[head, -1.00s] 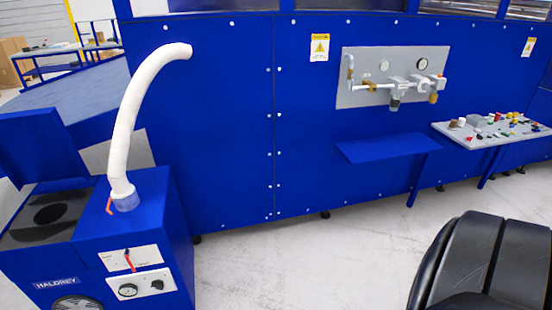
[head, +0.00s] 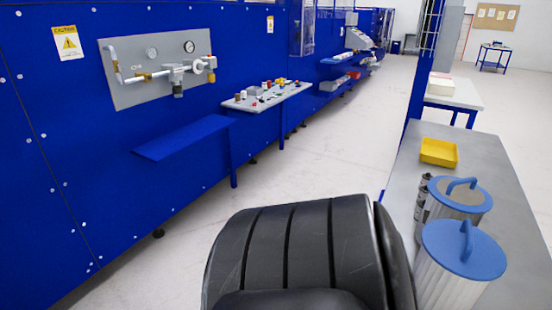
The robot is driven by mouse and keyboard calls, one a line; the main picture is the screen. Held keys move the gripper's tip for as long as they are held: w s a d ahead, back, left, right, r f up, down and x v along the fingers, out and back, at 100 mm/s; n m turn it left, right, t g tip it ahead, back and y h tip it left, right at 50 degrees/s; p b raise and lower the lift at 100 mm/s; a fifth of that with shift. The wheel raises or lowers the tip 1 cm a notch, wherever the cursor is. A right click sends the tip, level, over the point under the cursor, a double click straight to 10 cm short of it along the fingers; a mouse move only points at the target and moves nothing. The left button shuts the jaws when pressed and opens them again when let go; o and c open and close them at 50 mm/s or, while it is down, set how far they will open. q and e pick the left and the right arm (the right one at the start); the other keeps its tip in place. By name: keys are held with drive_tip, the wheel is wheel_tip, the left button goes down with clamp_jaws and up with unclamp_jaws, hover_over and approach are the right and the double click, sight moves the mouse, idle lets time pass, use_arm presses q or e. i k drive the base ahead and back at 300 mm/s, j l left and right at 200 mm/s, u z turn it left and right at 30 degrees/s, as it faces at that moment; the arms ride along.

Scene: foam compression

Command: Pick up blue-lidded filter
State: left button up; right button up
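Two blue-lidded filters stand upright on a grey table at the right of the head view. The nearer filter (head: 462,256) has a pleated white body and a round blue lid with a handle, and its lower part is cut off by the picture edge. The other filter (head: 460,200) stands just behind it, partly hidden by the nearer lid, with a greyish body and the same kind of blue handled lid. Neither of my grippers is in view. I cannot see anything held.
A yellow tray (head: 438,153) lies farther back on the grey table (head: 490,147). Small dark items stand beside the far filter. A blue shelf (head: 185,137) and a cluttered side table (head: 268,95) line the blue machine wall. The floor between is clear.

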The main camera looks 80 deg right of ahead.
sight(457, 261)
drive_tip(key=z, duration=1.7)
